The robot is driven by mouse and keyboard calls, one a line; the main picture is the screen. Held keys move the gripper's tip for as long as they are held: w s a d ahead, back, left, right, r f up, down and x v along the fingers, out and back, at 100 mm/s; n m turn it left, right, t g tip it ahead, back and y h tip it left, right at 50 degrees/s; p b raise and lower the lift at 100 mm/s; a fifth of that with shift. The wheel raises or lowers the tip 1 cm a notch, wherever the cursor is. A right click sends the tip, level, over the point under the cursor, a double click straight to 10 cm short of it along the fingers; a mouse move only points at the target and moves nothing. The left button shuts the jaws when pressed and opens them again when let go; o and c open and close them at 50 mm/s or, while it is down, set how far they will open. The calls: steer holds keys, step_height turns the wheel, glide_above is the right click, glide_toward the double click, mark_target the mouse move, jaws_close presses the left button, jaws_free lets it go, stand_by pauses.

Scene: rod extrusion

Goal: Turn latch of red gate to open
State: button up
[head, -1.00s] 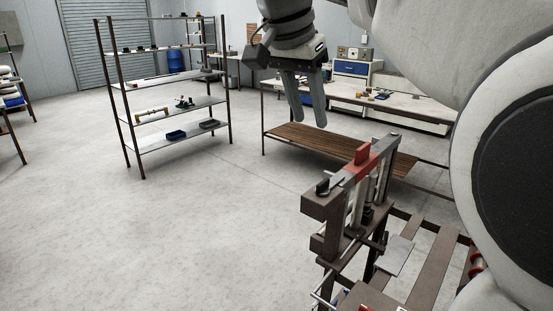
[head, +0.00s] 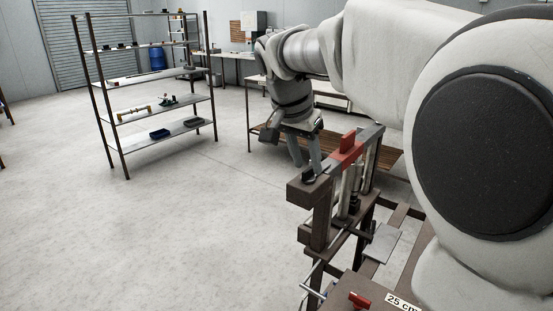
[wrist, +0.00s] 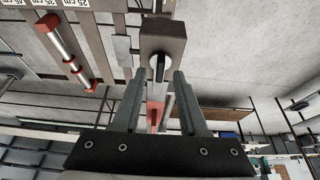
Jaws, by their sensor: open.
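The red gate (head: 347,146) is a bar with a red block, lying along the top of a dark frame; its red part also shows between my fingers in the wrist view (wrist: 154,114). The latch (head: 308,176) is a small black knob on a dark brown end block at the near end of the bar. In the wrist view the latch (wrist: 159,67) lies between the two fingertips. My gripper (head: 306,164) points down, open and empty, just over the latch. I cannot tell whether a finger touches it.
A metal rod with red ends (wrist: 65,48) lies beside the frame, near length labels (head: 403,302). A shelf rack (head: 155,95) stands at back left, and a wooden-topped bench (head: 385,158) stands behind the frame. The floor (head: 170,240) at left is clear.

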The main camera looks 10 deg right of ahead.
steer(key=shift+w+d+f, duration=0.2)
steer(key=shift+f, duration=0.45)
jaws_close()
stand_by(1.0)
